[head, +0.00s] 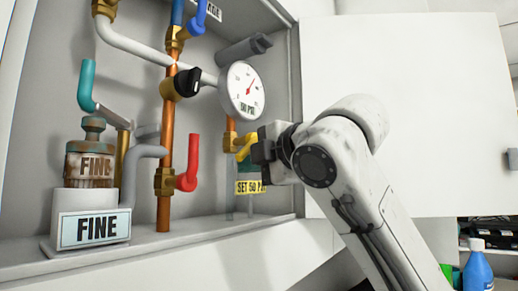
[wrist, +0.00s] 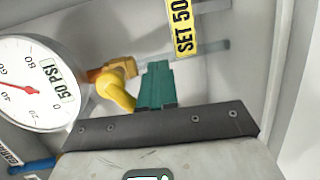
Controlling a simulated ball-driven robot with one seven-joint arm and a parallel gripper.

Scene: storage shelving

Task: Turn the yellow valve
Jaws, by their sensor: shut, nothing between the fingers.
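The yellow valve (head: 244,145) is a bent handle on a brass fitting, below the gauge on a copper pipe. It also shows in the wrist view (wrist: 117,93), left of my fingers. My gripper (head: 260,152) is at the valve's right side, very close to it. In the wrist view the teal fingers (wrist: 156,78) are together and empty beside the handle. I cannot tell whether they touch it. A round white gauge (head: 242,93) marked 50 PSI has a red needle (wrist: 18,87). A yellow tag (head: 250,187) reading SET 50 hangs below the valve.
The valve sits inside a white cabinet with its door (head: 410,100) open at right. A blue bottle (head: 477,268) stands low right.

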